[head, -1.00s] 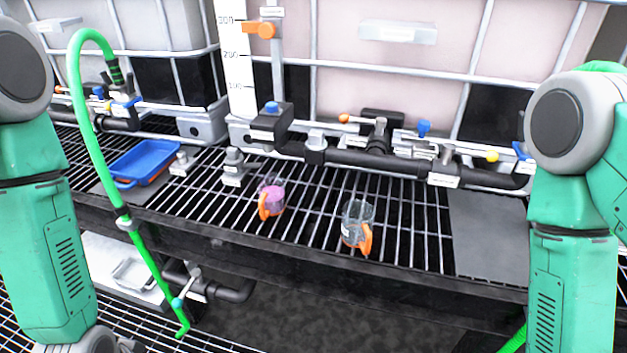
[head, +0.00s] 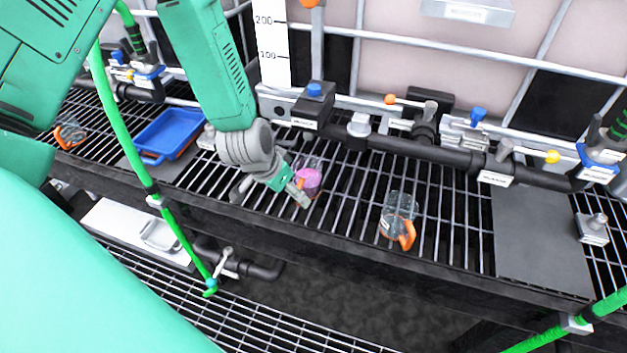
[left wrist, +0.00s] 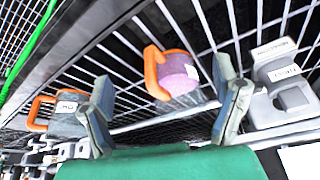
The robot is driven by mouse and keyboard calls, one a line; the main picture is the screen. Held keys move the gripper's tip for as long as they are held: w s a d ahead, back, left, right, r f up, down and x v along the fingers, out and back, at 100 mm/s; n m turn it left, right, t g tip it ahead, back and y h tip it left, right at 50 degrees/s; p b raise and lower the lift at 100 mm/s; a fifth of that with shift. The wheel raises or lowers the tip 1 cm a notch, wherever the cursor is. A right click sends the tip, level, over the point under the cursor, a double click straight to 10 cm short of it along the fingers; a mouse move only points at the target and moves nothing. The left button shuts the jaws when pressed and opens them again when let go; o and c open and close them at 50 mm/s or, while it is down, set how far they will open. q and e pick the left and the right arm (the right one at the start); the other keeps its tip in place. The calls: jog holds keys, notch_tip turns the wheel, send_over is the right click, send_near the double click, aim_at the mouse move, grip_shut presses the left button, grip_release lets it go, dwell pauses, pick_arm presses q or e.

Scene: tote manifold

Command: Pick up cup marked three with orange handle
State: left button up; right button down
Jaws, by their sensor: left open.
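A clear cup with pink contents (head: 310,178) and an orange handle stands on the grating, partly hidden behind my left gripper (head: 296,190) in the head view. A clear cup with an orange handle (head: 397,212) stands to its right. Another orange-handled cup (head: 70,133) is at the far left. In the left wrist view, the pink-filled cup (left wrist: 178,76) lies beyond and between the open fingers of my left gripper (left wrist: 165,112), with nothing held. A second orange-handled cup (left wrist: 62,114) shows at left with a small label. No number is clearly readable. My right gripper is out of view.
A blue tray (head: 168,135) sits left of my gripper. Black valve piping (head: 380,158) runs behind the cups. A green hose (head: 125,130) hangs at left. A grey plate (head: 535,235) covers the right grating. Grating right of the clear cup is free.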

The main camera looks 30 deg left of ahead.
aim_at(296, 173)
pick_arm(q)
jog(key=w, duration=0.5)
jog(key=shift+a+f, duration=0.15)
jog(key=shift+a, duration=0.2)
jog(key=shift+w+a+f, duration=0.2)
jog(key=shift+w+a, duration=0.15)
jog(key=shift+w, duration=0.1)
jog(key=shift+w+f, duration=0.1)
jog(key=shift+f, duration=0.25)
jog(key=shift+w+d+f, duration=0.3)
jog(key=shift+f, duration=0.3)
jog(key=shift+w+d+f, duration=0.25)
jog(key=shift+f, duration=0.3)
jog(key=shift+w+d+f, duration=0.3)
jog(key=shift+f, duration=0.3)
